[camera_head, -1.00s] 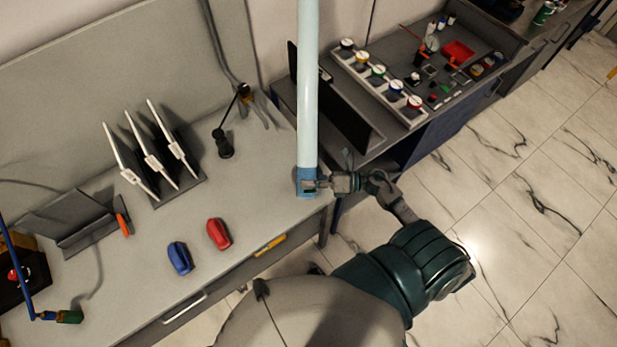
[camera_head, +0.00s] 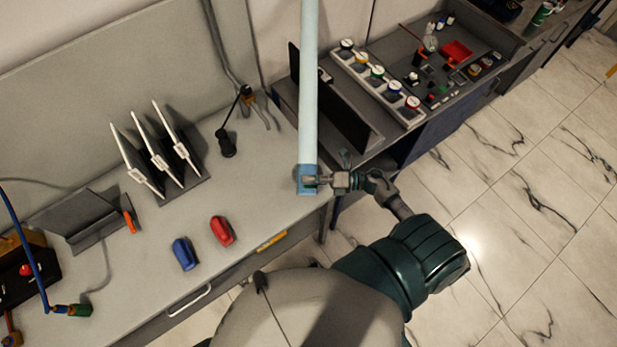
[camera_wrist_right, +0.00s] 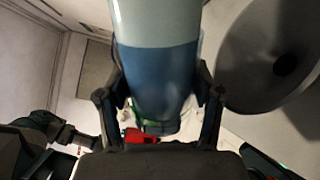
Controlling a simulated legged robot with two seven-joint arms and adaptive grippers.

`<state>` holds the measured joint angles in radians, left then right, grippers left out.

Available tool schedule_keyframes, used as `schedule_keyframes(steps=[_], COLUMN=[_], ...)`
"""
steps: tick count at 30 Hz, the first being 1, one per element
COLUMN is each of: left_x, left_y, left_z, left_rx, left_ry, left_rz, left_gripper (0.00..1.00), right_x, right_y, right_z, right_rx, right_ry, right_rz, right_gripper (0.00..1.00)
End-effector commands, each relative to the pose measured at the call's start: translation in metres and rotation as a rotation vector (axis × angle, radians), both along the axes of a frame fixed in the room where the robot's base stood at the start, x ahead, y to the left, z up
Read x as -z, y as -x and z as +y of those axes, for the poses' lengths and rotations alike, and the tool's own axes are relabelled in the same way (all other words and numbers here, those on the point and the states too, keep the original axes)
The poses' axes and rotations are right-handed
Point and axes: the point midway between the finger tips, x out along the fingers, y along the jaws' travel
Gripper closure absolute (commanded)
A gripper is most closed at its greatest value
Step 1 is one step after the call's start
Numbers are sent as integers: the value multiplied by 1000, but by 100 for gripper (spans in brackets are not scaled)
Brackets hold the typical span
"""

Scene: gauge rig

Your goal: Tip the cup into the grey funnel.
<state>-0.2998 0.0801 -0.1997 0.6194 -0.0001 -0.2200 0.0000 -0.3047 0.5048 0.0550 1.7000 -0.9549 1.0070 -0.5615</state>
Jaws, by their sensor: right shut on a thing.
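A long pale-blue cylinder (camera_head: 308,90) with a darker blue lower end stands upright in the head view, its top cut off by the frame; I take it as the cup. My right gripper (camera_head: 312,181) comes from the right and is shut on its blue end. In the right wrist view, the blue part of the cup (camera_wrist_right: 160,75) sits between the fingers of my right gripper (camera_wrist_right: 160,120). A grey round, funnel-like shape (camera_wrist_right: 250,60) with a dark centre is at upper right there, apart from the cup. I cannot make it out in the head view. My left gripper is not in view.
The grey bench (camera_head: 120,240) carries a red object (camera_head: 222,230), a blue object (camera_head: 185,253), a rack of white-edged plates (camera_head: 185,190) and a black stand (camera_head: 226,145). A row of colored knobs (camera_head: 378,74) is at upper right. The bench's right corner is clear.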

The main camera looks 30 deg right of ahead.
Motion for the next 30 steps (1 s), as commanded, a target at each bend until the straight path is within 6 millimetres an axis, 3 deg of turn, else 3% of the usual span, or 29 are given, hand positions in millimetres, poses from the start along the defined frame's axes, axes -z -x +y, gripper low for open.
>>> schedule_keyframes(steps=[30], left_x=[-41], left_y=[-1], left_z=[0], left_rx=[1], left_ry=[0], left_rz=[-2], left_gripper=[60], right_x=[-16], right_y=[-7], right_z=[-4], right_rx=[-1], right_ry=[-190], right_rz=[310], right_gripper=[68])
